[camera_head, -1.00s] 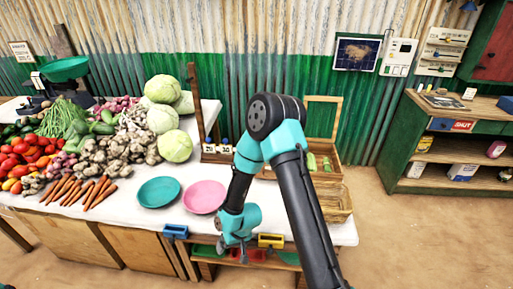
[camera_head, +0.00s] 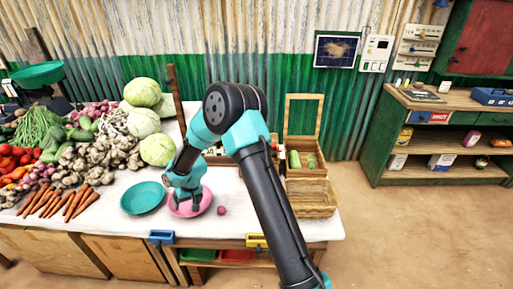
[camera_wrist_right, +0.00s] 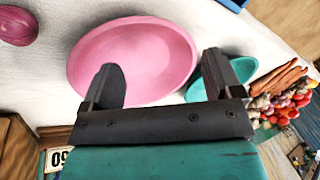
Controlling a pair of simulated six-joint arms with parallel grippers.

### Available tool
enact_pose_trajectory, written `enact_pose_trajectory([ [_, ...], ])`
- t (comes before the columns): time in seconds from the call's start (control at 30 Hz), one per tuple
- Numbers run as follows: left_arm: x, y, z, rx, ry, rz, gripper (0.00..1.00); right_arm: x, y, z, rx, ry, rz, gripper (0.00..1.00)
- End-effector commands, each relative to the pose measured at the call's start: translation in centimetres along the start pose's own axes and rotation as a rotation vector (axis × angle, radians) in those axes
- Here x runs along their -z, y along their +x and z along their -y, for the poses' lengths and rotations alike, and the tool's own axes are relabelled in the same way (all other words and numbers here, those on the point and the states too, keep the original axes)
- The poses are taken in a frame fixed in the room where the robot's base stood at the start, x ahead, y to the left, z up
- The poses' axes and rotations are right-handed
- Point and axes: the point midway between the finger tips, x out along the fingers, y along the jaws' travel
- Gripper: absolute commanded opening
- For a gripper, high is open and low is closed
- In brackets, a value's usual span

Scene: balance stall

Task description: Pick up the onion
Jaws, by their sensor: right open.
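A small purple-red onion (camera_head: 221,210) lies on the white tablecloth just right of the pink plate (camera_head: 206,207). In the right wrist view the onion (camera_wrist_right: 18,25) is at the top left corner, apart from the pink plate's rim (camera_wrist_right: 85,62). My right gripper (camera_head: 186,206) is over the pink plate, to the left of the onion. In the wrist view its two fingers (camera_wrist_right: 160,72) are spread with nothing between them, and the plate looks empty. My left gripper is not in view.
A teal plate (camera_head: 143,198) sits left of the pink one. Cabbages (camera_head: 157,150), ginger and carrots (camera_head: 80,202) fill the table's left. Wooden crates (camera_head: 306,187) stand at the right end. The cloth around the onion is clear.

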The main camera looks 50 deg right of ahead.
Motion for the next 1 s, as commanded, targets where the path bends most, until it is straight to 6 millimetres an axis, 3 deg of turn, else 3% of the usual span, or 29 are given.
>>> enact_pose_trajectory([
  [0.17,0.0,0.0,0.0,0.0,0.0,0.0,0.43,4.3,-2.6,-4.1,-0.087,0.047,0.013,0.85],
  [0.27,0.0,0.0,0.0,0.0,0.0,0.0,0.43,7.4,-5.4,-7.8,-0.174,0.098,0.023,0.85],
  [0.5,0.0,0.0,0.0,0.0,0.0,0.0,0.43,12.8,-15.3,-18.8,-0.454,0.3,0.035,0.85],
  [0.7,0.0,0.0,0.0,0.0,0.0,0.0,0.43,13.7,-24.1,-26.2,-0.67,0.505,0.032,0.85],
  [0.83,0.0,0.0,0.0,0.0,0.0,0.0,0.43,13.5,-26.9,-28.1,-0.738,0.575,0.03,0.85],
  [1.0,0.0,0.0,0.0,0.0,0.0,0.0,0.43,13.4,-27.4,-28.4,-0.75,0.589,0.032,0.85],
])
